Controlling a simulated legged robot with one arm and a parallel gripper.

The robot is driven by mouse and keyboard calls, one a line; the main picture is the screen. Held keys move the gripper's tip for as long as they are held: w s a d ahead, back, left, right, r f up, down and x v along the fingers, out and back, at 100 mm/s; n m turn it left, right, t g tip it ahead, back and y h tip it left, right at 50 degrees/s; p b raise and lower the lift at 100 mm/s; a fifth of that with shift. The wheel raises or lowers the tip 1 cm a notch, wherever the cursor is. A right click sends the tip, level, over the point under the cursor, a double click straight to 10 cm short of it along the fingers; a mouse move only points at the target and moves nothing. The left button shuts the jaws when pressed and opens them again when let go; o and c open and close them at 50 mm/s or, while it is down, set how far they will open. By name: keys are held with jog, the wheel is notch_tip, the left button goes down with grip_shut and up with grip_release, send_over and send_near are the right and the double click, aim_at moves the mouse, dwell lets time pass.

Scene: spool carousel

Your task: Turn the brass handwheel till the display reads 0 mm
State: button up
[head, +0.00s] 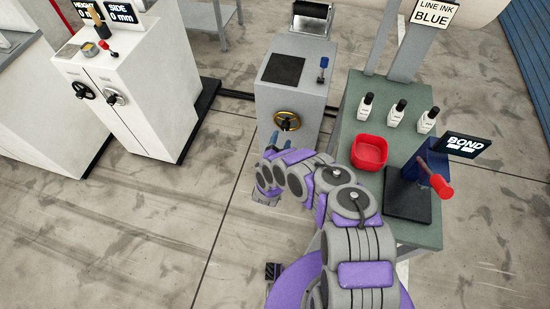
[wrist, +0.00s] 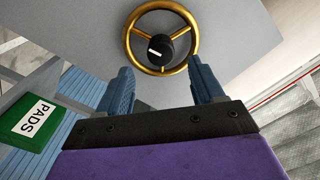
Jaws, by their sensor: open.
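The brass handwheel (head: 287,121) is on the front of the grey cabinet (head: 299,89), with a dark hub. It also shows in the wrist view (wrist: 160,37), where a white mark sits on the hub. My gripper (head: 279,143) is just in front of and below the wheel in the head view. In the wrist view my gripper (wrist: 160,82) is open, its blue fingers spread below the wheel's rim with nothing between them. On the white cabinet, one display (head: 121,12) reads SIDE 0 mm; the HEIGHT display (head: 88,8) is partly cut off.
A green table (head: 352,112) to the right holds a red tray (head: 369,151), several bottles (head: 397,113) and a BOND stand (head: 407,206). A green PADS box (wrist: 37,120) shows at lower left.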

jog(key=s+a, duration=0.2)
jog(key=s, duration=0.8)
jog(key=shift+s, duration=0.2)
jog(key=shift+w+a, duration=0.1)
